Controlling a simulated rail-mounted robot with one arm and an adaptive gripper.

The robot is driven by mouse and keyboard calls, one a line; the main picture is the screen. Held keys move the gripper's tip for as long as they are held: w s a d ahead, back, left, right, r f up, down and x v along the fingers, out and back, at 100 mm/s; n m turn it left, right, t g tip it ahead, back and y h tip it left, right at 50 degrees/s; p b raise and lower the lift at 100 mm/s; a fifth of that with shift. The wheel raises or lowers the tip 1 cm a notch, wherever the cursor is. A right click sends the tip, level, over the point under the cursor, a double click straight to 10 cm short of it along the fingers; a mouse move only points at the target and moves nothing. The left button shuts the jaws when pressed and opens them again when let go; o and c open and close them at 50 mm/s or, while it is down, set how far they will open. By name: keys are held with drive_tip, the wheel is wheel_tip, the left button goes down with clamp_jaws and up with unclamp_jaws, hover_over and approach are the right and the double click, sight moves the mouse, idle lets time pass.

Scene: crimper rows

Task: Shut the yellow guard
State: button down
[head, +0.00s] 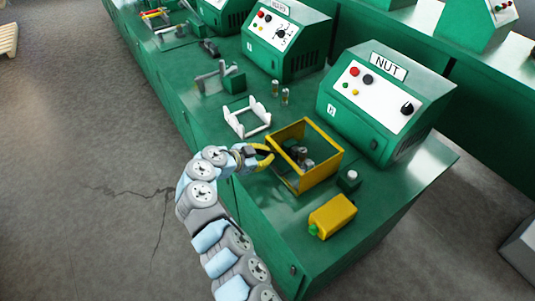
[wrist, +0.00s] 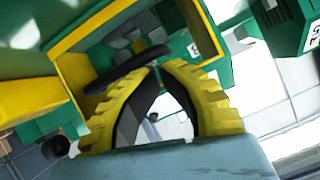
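The yellow guard (head: 322,172) is a box-like frame on the green bench in front of the NUT machine, around a small grey and green fixture (head: 303,155). Its top is open to view; I cannot tell its hinge side. My gripper (head: 271,155) is at the guard's left side, with its yellow fingers close to the frame. In the wrist view the fingertips (wrist: 157,67) come together beside a dark rounded bar (wrist: 118,76) in front of the guard (wrist: 72,72). The bar is not held clearly between them, and contact is hard to judge.
The NUT machine (head: 385,98) stands behind the guard. A white frame (head: 247,117) and two small cylinders (head: 284,96) sit farther back left.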

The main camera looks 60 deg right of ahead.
drive_tip(key=shift+w+a+f, duration=0.2)
drive_tip(key=shift+a+f, duration=0.05)
drive_tip(key=shift+f, duration=0.15)
drive_tip(key=f+b+v, duration=0.1)
drive_tip(key=b+v, duration=0.2)
drive_tip(key=v, duration=0.6)
drive_tip(key=shift+w+a, duration=0.2)
drive_tip(key=shift+a, duration=0.35)
drive_tip(key=shift+w, duration=0.1)
